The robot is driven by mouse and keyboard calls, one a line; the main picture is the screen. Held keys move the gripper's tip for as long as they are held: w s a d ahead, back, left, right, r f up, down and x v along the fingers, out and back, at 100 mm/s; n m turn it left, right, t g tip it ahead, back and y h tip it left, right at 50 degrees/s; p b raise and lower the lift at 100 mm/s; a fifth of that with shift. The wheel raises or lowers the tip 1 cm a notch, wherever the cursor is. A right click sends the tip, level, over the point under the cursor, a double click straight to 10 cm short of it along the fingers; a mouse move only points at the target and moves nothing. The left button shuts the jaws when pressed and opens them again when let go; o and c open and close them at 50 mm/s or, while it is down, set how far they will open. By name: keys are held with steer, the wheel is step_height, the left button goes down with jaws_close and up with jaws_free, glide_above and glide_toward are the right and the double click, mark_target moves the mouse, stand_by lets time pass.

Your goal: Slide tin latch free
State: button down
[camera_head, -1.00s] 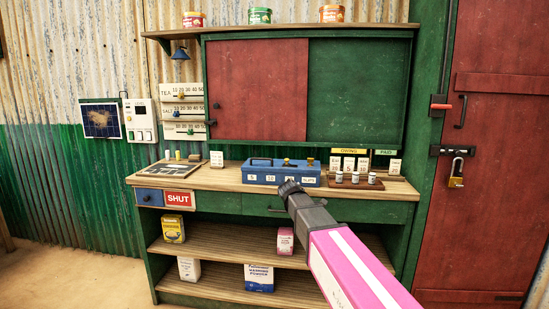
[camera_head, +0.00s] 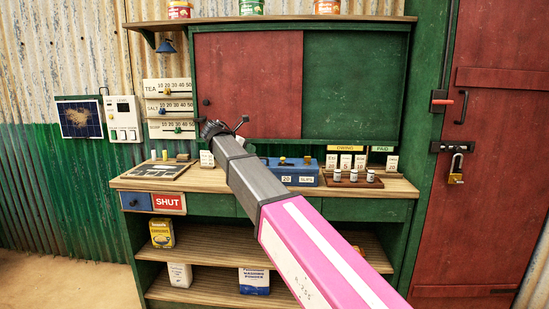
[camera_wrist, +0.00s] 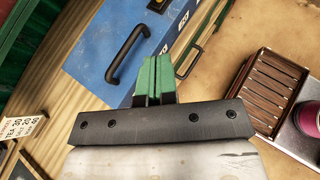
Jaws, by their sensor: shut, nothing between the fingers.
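The blue tin (camera_head: 335,181) stands shut on the counter, partly hidden by my arm, with a yellow knob showing on top. In the wrist view its blue surface (camera_wrist: 100,72) carries a black handle (camera_wrist: 126,50), and white labels sit near the top edge. I cannot make out the tin's latch clearly in either view. My gripper (camera_head: 212,128) is up in front of the red sliding panel, to the left of the tin. Its green fingers (camera_wrist: 156,66) are shut together and empty. They overlap the tin's edge in the wrist view, but I see no clear contact.
A red sliding panel (camera_head: 268,75) stands behind. A padlock (camera_head: 456,166) hangs on the right door.

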glide_toward(283, 167)
steer(key=w, duration=0.3)
steer(key=w+d, duration=0.2)
steer(key=d, duration=0.1)
steer(key=shift+w+f, duration=0.2)
steer(key=shift+w+d, duration=0.3)
steer(key=shift+d, duration=0.1)
steer(key=shift+d, duration=0.1)
steer(key=d, duration=0.3)
steer(key=shift+s+d, duration=0.1)
steer(key=shift+d, duration=0.05)
